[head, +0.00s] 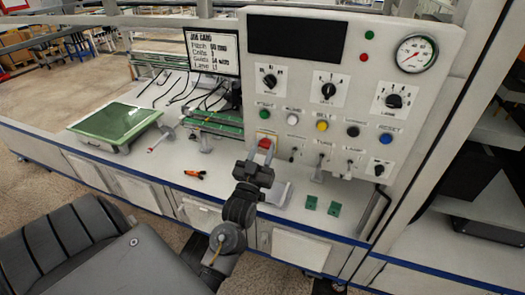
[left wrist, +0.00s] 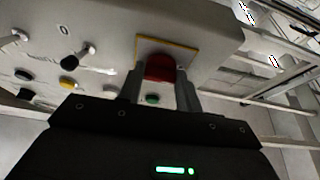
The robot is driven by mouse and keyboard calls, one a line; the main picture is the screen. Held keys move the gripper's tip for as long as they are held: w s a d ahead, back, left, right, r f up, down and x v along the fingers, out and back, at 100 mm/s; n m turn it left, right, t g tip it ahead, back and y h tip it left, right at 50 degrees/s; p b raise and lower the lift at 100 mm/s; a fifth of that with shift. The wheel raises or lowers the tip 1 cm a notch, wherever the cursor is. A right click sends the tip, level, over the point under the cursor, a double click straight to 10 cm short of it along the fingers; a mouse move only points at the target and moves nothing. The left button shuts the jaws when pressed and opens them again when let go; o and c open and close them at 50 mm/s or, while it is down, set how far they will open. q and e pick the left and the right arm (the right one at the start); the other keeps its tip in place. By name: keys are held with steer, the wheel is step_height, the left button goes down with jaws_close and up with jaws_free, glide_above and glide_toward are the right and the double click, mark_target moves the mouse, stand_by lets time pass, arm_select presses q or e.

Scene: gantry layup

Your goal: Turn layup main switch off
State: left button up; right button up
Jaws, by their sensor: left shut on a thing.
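The red main switch (head: 265,143) sits on a yellow-edged plate at the lower left of the grey control panel (head: 425,110). In the left wrist view the red switch knob (left wrist: 160,67) lies between the two fingers of my left gripper (left wrist: 160,82). In the head view my left gripper (head: 262,160) reaches up to the switch from below and is shut on it. The gripper partly hides the knob and its plate, and I cannot read the switch's marked position. My right gripper is not in view.
The panel also carries dials, coloured buttons, small toggles and a pressure gauge (head: 415,53). On the bench are orange-handled pliers (head: 195,174), two small green blocks (head: 311,202), a green board (head: 112,122) and a job card sign (head: 211,51).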

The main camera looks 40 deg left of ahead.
arm_select(q)
steer(key=o, duration=1)
steer(key=shift+b+v, duration=1.8)
steer(key=shift+v, duration=3.65)
